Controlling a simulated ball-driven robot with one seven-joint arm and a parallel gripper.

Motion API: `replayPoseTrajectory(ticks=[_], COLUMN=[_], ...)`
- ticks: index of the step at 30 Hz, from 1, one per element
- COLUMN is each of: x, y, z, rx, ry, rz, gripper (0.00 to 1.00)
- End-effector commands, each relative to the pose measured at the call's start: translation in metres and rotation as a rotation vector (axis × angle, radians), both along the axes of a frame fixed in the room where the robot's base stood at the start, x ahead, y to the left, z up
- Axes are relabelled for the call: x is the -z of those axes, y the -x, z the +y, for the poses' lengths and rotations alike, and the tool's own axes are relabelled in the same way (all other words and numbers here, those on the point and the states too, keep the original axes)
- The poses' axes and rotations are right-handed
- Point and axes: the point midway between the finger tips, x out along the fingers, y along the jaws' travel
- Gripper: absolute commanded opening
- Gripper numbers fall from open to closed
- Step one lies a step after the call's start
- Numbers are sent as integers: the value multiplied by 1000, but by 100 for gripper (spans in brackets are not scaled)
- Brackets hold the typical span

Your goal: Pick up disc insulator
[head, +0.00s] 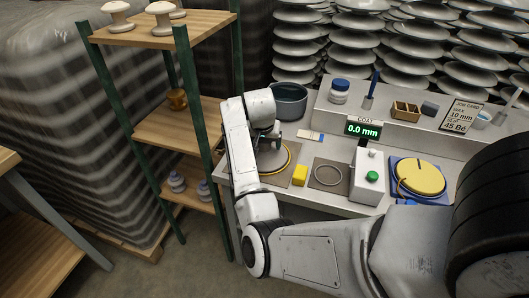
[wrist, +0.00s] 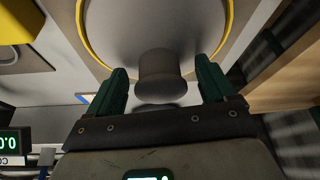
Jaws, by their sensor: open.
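The disc insulator (wrist: 125,30) is grey, round and has a stubby knob (wrist: 160,72) at its middle; it fills the upper part of the wrist view. A yellow ring (wrist: 88,45) runs around it. In the head view the disc (head: 272,160) lies on a mat at the left of the bench, partly hidden by my arm. My gripper (wrist: 161,74) is open, with one green finger on each side of the knob and a visible gap to both. Whether the fingers reach down to the knob's height is hard to tell.
A dark round pot (head: 290,100) stands behind. A gauge display (head: 363,129) reads 0.0 mm. A wooden shelf rack (head: 165,125) stands close at the left.

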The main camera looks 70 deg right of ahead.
Motion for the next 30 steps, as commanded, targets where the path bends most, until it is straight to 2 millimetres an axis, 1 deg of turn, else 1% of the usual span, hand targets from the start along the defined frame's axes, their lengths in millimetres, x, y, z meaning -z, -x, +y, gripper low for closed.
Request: replayPoseTrajectory(ticks=[6,30], x=[0,0], y=[0,0], z=[0,0], rx=[0,0], ry=[0,0], rz=[0,0], gripper=[83,6])
